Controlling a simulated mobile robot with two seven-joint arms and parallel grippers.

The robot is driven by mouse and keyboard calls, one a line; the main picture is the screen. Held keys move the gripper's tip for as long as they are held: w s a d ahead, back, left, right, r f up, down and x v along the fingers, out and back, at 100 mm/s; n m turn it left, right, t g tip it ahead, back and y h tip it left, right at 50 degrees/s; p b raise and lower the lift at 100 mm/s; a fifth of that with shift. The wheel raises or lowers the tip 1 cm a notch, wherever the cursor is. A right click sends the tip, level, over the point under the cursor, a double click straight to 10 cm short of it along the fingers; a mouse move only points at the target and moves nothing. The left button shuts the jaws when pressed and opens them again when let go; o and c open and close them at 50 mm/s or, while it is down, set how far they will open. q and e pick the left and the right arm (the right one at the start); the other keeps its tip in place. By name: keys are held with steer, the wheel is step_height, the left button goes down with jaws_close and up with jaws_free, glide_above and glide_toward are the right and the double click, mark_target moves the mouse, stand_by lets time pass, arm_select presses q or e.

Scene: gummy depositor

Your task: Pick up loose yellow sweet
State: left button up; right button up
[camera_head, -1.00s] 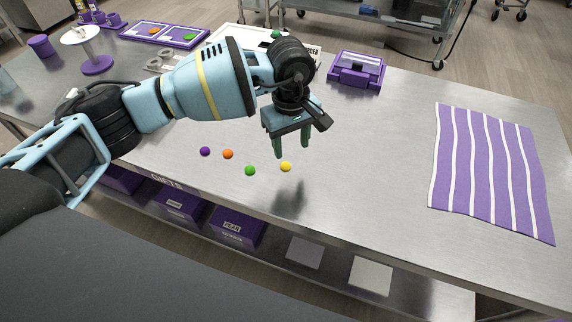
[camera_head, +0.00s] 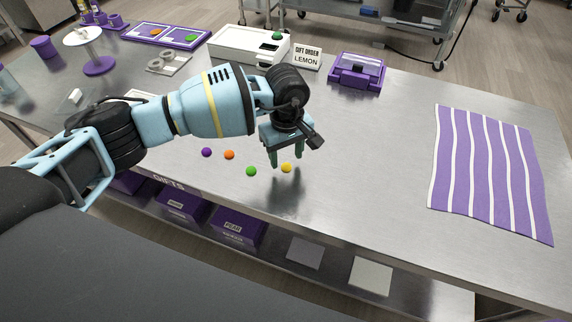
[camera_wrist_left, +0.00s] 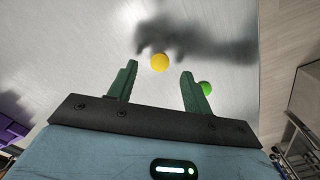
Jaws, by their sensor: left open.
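The loose yellow sweet (camera_head: 286,168) lies on the steel table near its front edge. My left gripper (camera_head: 285,163) is above the table at the sweet, its fingers pointing down. It is open and empty. In the left wrist view the yellow sweet (camera_wrist_left: 160,62) shows beyond the two green fingertips (camera_wrist_left: 159,70), roughly midway between them sideways. A green sweet (camera_wrist_left: 206,88) shows just outside the right finger there. My right gripper is not in view.
Green (camera_head: 251,171), orange (camera_head: 229,155) and purple (camera_head: 206,152) sweets lie left of the yellow one. A sign reading "GIFT ORDER LEMON" (camera_head: 306,58) and a purple box (camera_head: 357,71) stand behind. A striped cloth (camera_head: 490,175) lies at right. The table between is clear.

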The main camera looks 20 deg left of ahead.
mark_target(286, 166)
arm_select(q)
step_height(286, 166, down, 2)
steer(key=shift+f, duration=0.1)
steer(key=shift+c, duration=0.4)
steer(key=c, duration=1)
